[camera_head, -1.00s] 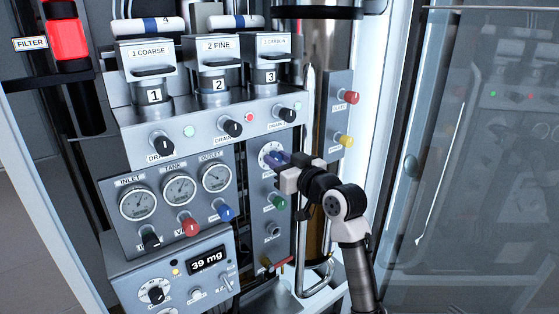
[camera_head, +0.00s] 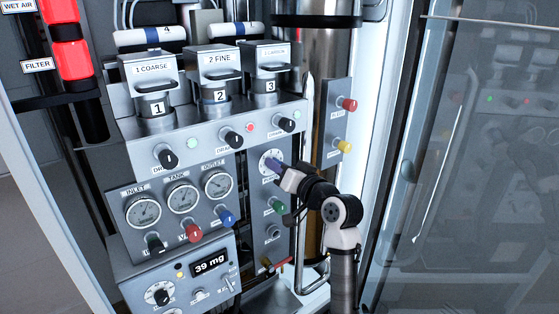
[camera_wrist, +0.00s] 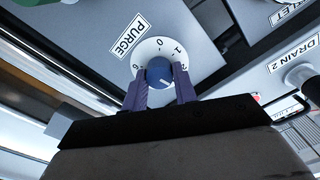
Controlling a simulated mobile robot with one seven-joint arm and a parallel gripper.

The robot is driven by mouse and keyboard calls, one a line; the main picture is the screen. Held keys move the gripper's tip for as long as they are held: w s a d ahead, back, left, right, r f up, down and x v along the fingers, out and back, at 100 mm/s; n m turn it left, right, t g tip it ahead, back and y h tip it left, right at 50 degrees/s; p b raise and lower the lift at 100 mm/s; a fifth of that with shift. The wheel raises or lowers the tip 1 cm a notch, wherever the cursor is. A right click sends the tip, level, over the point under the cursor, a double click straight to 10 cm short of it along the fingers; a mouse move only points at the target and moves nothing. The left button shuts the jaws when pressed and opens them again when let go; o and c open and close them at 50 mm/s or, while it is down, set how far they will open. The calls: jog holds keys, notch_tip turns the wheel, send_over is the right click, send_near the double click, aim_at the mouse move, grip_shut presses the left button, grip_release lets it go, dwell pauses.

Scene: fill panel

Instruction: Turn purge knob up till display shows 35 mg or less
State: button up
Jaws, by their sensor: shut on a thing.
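The purge knob (camera_wrist: 159,73) is blue with a white pointer line, on a white numbered dial (camera_wrist: 152,48) beside a PURGE label (camera_wrist: 130,36) in the wrist view. My gripper (camera_wrist: 160,85) is shut on the knob, one purple finger on each side. In the head view my gripper (camera_head: 278,168) reaches the purge dial (camera_head: 267,157) from the right and hides the knob. The display (camera_head: 210,262) at the lower left of the panel reads 39 mg.
A green knob (camera_head: 276,205) sits just below my gripper. Red (camera_head: 349,104) and yellow (camera_head: 344,147) knobs stand on the side plate to the right. A black drain knob (camera_head: 286,125) is just above the purge dial. A glass door (camera_head: 480,150) fills the right.

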jog(key=shift+m+p, duration=0.8)
jog(key=shift+m, duration=0.3)
jog(key=o, duration=1)
jog(key=b+v, duration=0.3)
jog(key=v, duration=1)
jog(key=shift+s+d+b, duration=0.3)
